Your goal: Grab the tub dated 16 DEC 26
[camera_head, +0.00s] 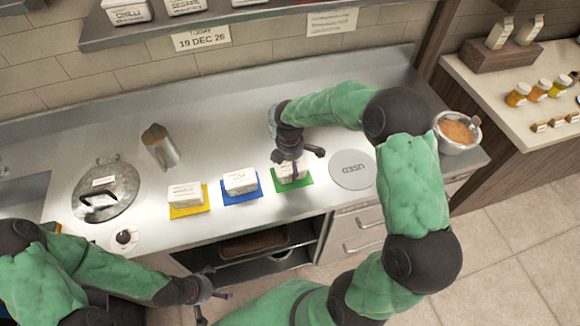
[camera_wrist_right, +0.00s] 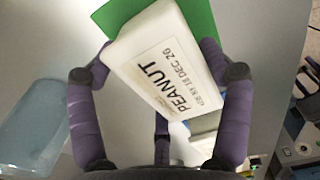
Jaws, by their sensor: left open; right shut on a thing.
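A white tub labelled PEANUT (camera_wrist_right: 165,70) is between the fingers of my right gripper (camera_wrist_right: 155,62). Its date line reads like 16 or 18 DEC 26; I cannot tell the middle digit. In the head view this tub (camera_head: 285,174) is at the green mat (camera_head: 305,182), partly hidden under my right gripper (camera_head: 293,162), which is shut on it. A white tub (camera_head: 240,183) is on the blue mat (camera_head: 241,199), and another white tub (camera_head: 185,196) is on the yellow mat (camera_head: 190,213); their dates are too small to read. My left gripper (camera_head: 212,297) is open and empty, low at the counter's front.
A grey disc marked USED (camera_head: 352,169) lies right of the green mat. A lidded pot (camera_head: 118,187) and a metal container (camera_head: 160,148) are at left. A sign reading TODAY 19 DEC 26 (camera_head: 201,38) hangs from the shelf. A bowl (camera_head: 467,132) is at right.

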